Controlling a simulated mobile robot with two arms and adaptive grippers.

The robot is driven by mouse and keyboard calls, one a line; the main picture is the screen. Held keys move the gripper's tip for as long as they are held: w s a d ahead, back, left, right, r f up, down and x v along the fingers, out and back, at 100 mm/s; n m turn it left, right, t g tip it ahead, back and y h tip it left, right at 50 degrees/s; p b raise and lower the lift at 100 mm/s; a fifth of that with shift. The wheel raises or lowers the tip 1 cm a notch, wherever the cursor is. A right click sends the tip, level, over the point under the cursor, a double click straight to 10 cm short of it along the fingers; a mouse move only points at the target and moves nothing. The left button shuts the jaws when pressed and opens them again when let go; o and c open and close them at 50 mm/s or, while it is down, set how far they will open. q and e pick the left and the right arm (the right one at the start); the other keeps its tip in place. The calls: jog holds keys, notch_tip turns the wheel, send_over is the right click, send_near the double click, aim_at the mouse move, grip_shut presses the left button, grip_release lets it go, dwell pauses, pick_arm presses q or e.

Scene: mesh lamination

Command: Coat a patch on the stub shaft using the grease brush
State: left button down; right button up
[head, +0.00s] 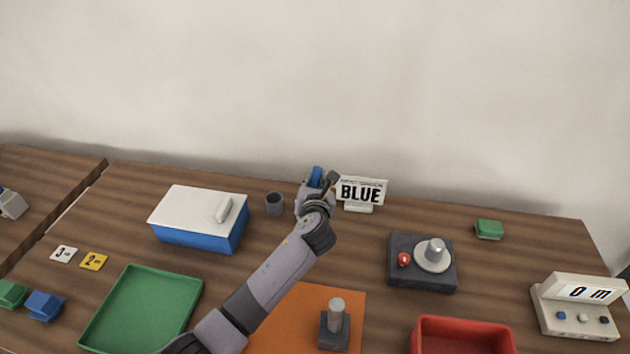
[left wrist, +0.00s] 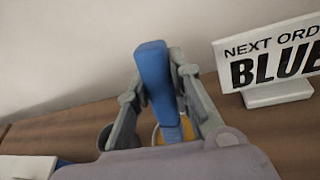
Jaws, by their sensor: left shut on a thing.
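My left gripper (head: 316,185) is at the back of the table, left of the BLUE sign, shut on a blue handle (head: 316,176), which looks like the grease brush. In the left wrist view the blue handle (left wrist: 154,80) stands up between the fingers (left wrist: 160,95). A yellow patch (left wrist: 157,134) shows below it; I cannot tell whether it is grease in a pot. The brush's lower end is hidden. A grey upright shaft (head: 337,309), likely the stub shaft, stands on a dark block (head: 334,334) on the orange mat (head: 287,325). My right gripper is not in view.
A grey cup (head: 275,204) stands left of the gripper, and the BLUE sign (head: 361,192) close at right. A blue box with white lid (head: 190,208), green tray (head: 135,308), red bin (head: 462,322), dark fixture (head: 421,277) and counter (head: 579,318) stand around.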

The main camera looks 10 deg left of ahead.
aim_at(314, 172)
pick_arm(q)
jog(key=shift+f, duration=0.15)
jog(key=shift+f+b, duration=0.3)
jog(key=shift+f, duration=0.15)
dwell(0.5)
jog(key=shift+f, duration=0.1)
dwell(0.4)
notch_tip(314, 172, up, 7)
jog(key=p, duration=0.8)
jog(key=shift+p, duration=0.3)
jog(key=shift+s+a, duration=0.1)
dwell(0.5)
